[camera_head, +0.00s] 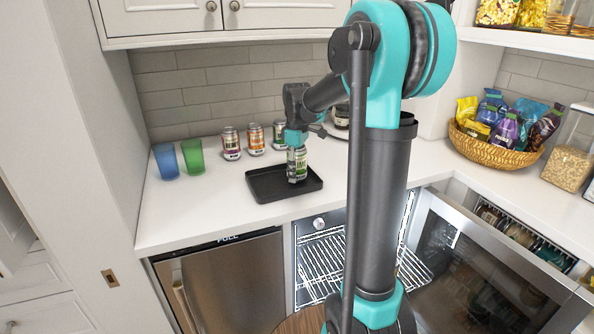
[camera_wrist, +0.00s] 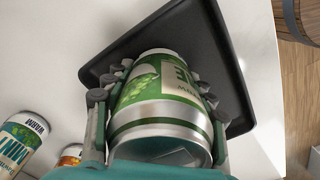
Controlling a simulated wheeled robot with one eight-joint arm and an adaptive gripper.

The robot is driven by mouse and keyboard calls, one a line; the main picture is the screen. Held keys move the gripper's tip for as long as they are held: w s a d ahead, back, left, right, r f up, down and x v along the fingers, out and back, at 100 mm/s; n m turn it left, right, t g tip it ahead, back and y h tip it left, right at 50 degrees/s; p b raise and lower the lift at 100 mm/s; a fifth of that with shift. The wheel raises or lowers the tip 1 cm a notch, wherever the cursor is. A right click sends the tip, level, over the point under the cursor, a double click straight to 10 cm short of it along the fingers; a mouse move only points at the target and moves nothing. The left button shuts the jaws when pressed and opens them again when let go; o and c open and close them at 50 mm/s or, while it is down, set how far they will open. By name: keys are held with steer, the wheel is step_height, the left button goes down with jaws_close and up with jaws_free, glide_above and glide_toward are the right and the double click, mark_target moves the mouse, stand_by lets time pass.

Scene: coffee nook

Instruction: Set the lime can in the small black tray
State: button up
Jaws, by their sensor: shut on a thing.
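The lime can (camera_head: 297,164) is silver with a green and white label. My gripper (camera_head: 297,150) is shut on it, with fingers on both sides of the can in the wrist view (camera_wrist: 158,95). The small black tray (camera_head: 264,191) lies on the white counter near its front edge. The can is over the right part of the tray in the head view. In the wrist view the black tray (camera_wrist: 205,40) spreads out beyond the can. I cannot tell whether the can's base touches the tray floor.
Several other cans, including a red-labelled can (camera_head: 231,143) and an orange-labelled can (camera_head: 255,139), stand behind the tray. A blue cup (camera_head: 166,161) and a green cup (camera_head: 193,156) stand left. A snack basket (camera_head: 489,152) sits right. An open appliance door (camera_head: 480,270) juts out below the counter.

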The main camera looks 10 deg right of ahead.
steer(key=o, duration=1.5)
steer(key=shift+f, duration=0.1)
step_height(320, 180, up, 12)
steer(key=shift+r, duration=0.15)
